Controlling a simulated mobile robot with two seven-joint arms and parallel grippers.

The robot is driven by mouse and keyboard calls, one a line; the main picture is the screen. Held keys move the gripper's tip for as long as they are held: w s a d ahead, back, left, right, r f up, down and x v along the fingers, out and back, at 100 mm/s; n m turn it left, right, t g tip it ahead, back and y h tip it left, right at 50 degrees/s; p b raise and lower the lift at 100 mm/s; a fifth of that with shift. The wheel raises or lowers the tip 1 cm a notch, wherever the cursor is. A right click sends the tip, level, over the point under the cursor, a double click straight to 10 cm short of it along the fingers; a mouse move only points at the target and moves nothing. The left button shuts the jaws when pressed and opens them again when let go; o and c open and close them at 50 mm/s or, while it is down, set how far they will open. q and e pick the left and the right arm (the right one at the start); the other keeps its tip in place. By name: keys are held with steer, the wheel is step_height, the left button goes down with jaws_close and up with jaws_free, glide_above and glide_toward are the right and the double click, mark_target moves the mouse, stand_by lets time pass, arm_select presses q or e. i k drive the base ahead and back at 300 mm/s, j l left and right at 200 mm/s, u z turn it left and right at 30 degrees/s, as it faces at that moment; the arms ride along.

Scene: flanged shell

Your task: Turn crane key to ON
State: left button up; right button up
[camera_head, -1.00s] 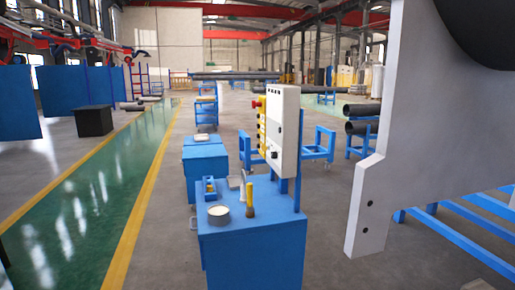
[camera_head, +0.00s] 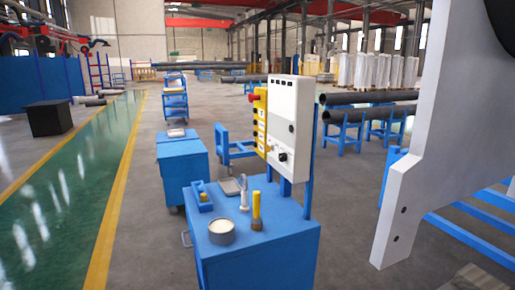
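The control box (camera_head: 289,120) is a white panel on a blue post behind the blue cabinet, right of centre. A small dark knob (camera_head: 283,156) shows low on its front; I cannot tell whether it is the crane key, nor its setting. A yellow pendant strip (camera_head: 260,122) with several buttons and a red button (camera_head: 252,97) at its top runs along the box's left side. Neither of my grippers is in view.
The blue cabinet (camera_head: 262,262) in front of the box carries a round tin (camera_head: 221,231), a yellow-handled brush (camera_head: 256,210) and a blue tray (camera_head: 201,198). A large white plate (camera_head: 425,150) stands at the right. Floor is open left of the cabinet.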

mark_target(268, 148)
steer(key=i+j, duration=0.2)
steer(key=j, duration=0.15)
steer(key=i+j+z, duration=0.15)
steer(key=j, duration=0.2)
steer(key=i+j, duration=0.15)
steer(key=j, duration=0.2)
steer(key=i+j+z, duration=0.1)
steer(key=j, duration=0.25)
steer(key=i+j, duration=0.25)
steer(key=j, duration=0.15)
steer(key=i+j+z, duration=0.15)
steer(key=j, duration=0.2)
steer(key=i+j, duration=0.1)
steer(key=j, duration=0.3)
